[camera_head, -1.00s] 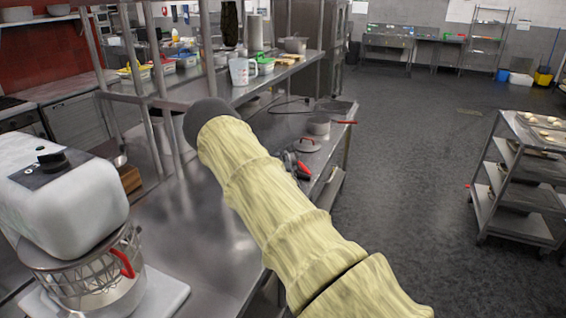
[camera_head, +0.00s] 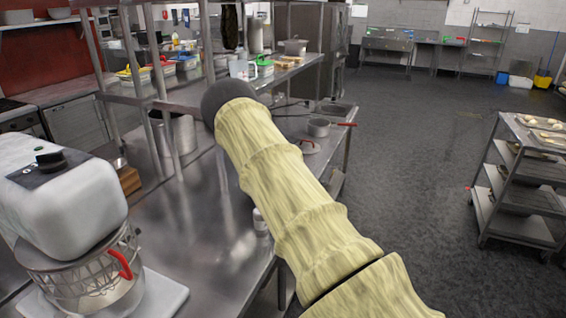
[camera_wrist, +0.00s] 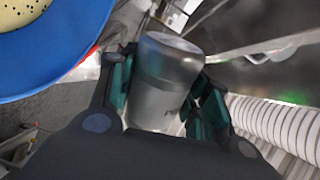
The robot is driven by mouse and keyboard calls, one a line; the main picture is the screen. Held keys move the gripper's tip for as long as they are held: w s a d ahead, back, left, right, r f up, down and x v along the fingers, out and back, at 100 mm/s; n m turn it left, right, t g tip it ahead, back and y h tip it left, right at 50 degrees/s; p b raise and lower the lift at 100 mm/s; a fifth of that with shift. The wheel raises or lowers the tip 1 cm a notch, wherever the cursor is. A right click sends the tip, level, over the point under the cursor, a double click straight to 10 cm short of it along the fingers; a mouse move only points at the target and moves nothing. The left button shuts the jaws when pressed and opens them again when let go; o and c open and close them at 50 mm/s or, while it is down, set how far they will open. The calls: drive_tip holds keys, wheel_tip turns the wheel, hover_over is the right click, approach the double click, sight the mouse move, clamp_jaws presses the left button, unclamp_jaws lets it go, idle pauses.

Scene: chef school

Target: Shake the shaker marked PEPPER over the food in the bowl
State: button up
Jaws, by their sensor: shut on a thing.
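My gripper (camera_wrist: 165,98) is shut on a grey, cylindrical shaker (camera_wrist: 168,62) in the wrist view. A letter that looks like P shows on its side; the rest of the marking is hidden or blurred. A blue-rimmed bowl (camera_wrist: 60,62) with a yellow inside and small dark specks shows at the upper left of the wrist view, cut off by the frame edge. The shaker is to the right of it in that picture. In the head view my gripper is hidden behind my arm.
A small white container (camera_head: 260,222) stands on the steel table (camera_head: 200,235) beside my arm. A mixer (camera_head: 60,205) fills the left. A pot (camera_head: 319,127) is at the far end. A wheeled rack (camera_head: 530,175) stands right, with open floor between.

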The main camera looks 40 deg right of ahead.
drive_tip(key=shift+f, duration=0.7)
drive_tip(key=shift+w+d, duration=0.1)
drive_tip(key=shift+r, duration=1.6)
drive_tip(key=shift+f, duration=0.1)
wheel_tip(320, 180, down, 3)
drive_tip(key=shift+f+b, duration=0.1)
drive_tip(key=shift+b, duration=1.1)
